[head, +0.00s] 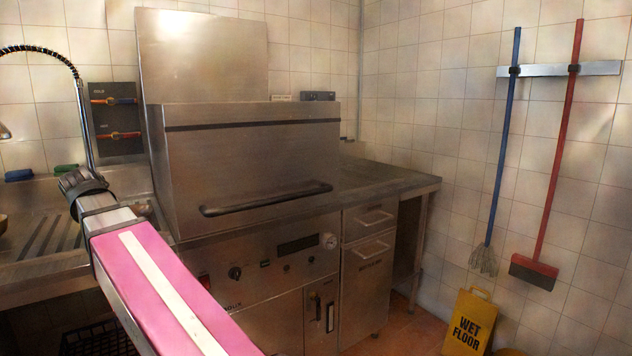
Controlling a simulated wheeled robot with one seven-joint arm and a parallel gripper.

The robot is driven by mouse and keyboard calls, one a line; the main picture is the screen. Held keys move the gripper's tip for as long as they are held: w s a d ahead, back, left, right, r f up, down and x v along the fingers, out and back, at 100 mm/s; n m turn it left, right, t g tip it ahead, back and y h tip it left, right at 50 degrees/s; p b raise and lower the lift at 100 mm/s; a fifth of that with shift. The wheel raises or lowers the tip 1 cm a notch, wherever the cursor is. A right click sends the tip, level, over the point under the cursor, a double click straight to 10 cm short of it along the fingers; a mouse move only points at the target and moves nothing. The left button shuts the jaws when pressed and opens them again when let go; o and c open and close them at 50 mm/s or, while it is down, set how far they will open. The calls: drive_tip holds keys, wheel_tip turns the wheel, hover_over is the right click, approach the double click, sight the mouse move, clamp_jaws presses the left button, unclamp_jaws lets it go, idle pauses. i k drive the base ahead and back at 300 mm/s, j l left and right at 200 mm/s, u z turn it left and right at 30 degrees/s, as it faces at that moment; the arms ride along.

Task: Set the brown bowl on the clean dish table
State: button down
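My arm reaches from the bottom edge toward the left and ends in a dark ribbed part, where my gripper (82,186) is; its fingers cannot be made out, nor whether it holds anything. A small brownish rounded edge (2,223) shows at the far left border on the sink-side counter; it may be part of the brown bowl, but too little is in view to tell. The steel table (395,181) right of the dishwasher looks like the clean dish table. Its visible top is bare.
The steel hood dishwasher (250,155) with a black bar handle stands between the ribbed sink counter (45,238) and the right table. A hose sprayer (80,110) hangs above the counter. A yellow wet floor sign (468,322), a mop (500,150) and a red broom (558,150) are at the right.

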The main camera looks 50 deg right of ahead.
sight(341, 180)
drive_tip(key=k+l, duration=0.2)
drive_tip(key=k, duration=0.15)
drive_tip(key=k+l+u, duration=0.1)
drive_tip(key=k, duration=0.3)
drive_tip(key=k+l+z, duration=0.1)
drive_tip(key=l+z, duration=0.2)
drive_tip(key=l, duration=0.4)
drive_tip(key=l+z, duration=0.3)
drive_tip(key=l, duration=0.45)
drive_tip(key=i+l+z, duration=0.4)
drive_tip(key=i+z, duration=0.25)
drive_tip(key=i+j, duration=0.2)
